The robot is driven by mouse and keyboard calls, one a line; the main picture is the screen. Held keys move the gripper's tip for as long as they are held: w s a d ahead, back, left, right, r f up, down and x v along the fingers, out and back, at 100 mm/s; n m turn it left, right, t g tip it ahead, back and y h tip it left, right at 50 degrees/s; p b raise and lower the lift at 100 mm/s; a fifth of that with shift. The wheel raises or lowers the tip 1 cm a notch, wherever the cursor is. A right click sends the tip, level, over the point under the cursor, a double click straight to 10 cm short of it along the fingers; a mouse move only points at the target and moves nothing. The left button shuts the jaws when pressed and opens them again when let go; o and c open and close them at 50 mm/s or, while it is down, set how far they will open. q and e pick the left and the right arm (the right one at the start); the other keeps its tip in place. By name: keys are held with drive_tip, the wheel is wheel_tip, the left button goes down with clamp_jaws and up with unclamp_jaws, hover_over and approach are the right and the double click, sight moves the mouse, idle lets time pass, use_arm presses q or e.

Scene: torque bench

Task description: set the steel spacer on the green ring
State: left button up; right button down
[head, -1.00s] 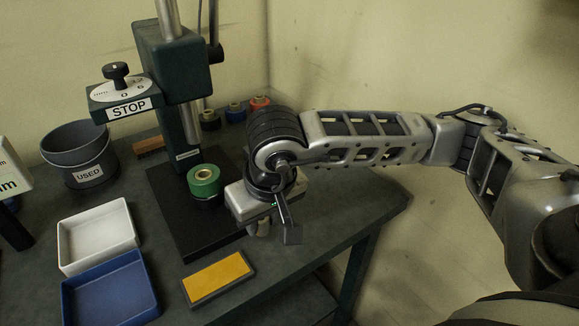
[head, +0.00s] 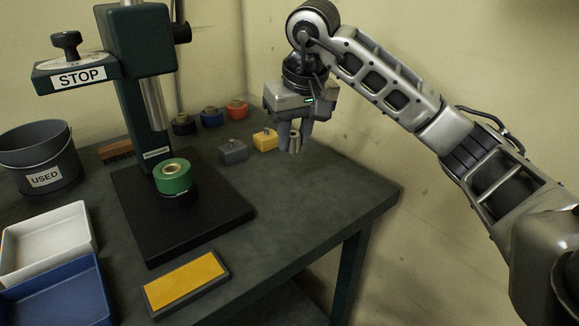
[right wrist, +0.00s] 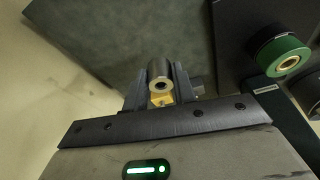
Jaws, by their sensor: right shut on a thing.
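The steel spacer (head: 294,143) is a small grey hollow cylinder. My right gripper (head: 296,138) is shut on it and holds it upright above the back right of the bench. In the right wrist view the spacer (right wrist: 159,74) sits between the two fingers, its bore facing the camera. The green ring (head: 173,177) has a brass-coloured centre and sits on a black round piece on the press base; it also shows at the right of the right wrist view (right wrist: 281,56). The gripper is right of and behind the ring, well apart from it. My left gripper is out of view.
The press column (head: 146,110) and STOP box (head: 80,76) stand behind and left of the ring. A grey block (head: 233,152) and a yellow block (head: 265,140) lie beside the gripper; several coloured spools stand behind. A yellow pad (head: 187,283) lies in front.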

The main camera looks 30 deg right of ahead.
hover_over(288, 171)
drive_tip(key=s, duration=0.2)
drive_tip(key=x, duration=0.4)
drive_tip(key=s+x, duration=0.1)
drive_tip(key=x, duration=0.1)
drive_tip(key=shift+a+f+b, duration=0.3)
drive_tip(key=shift+a+f, duration=0.1)
drive_tip(key=shift+f, duration=0.1)
drive_tip(key=shift+w+d+f, duration=0.15)
drive_tip(key=shift+w+f, duration=0.1)
drive_tip(key=shift+f, duration=0.25)
wheel_tip(288, 171, down, 3)
drive_tip(key=shift+r, duration=0.1)
drive_tip(key=shift+s, duration=0.1)
drive_tip(key=c, duration=1.6)
unclamp_jaws()
drive_tip(key=shift+b, duration=0.3)
drive_tip(key=o, duration=0.5)
drive_tip(key=shift+c, duration=0.2)
